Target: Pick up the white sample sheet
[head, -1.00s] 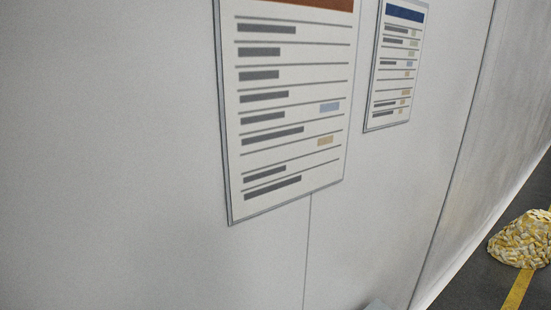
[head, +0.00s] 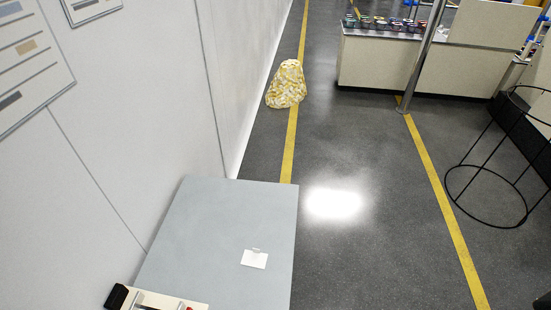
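A small white flat piece (head: 254,260) lies on the grey table top (head: 220,215), right of its middle and near the right edge. It is the only sheet-like white thing on the table, and a small pale tab shows at its upper edge. It is too small to tell whether this is the sample sheet itself or a label. Neither of my grippers is in view.
A cream device (head: 180,302) with a black block is cut off at the bottom. The table stands beside a panelled wall (head: 150,110). Beyond are a yellow-white heap (head: 287,85), a counter (head: 380,63), a metal post (head: 422,55) and a black wire frame (head: 490,195). Grey floor between is open.

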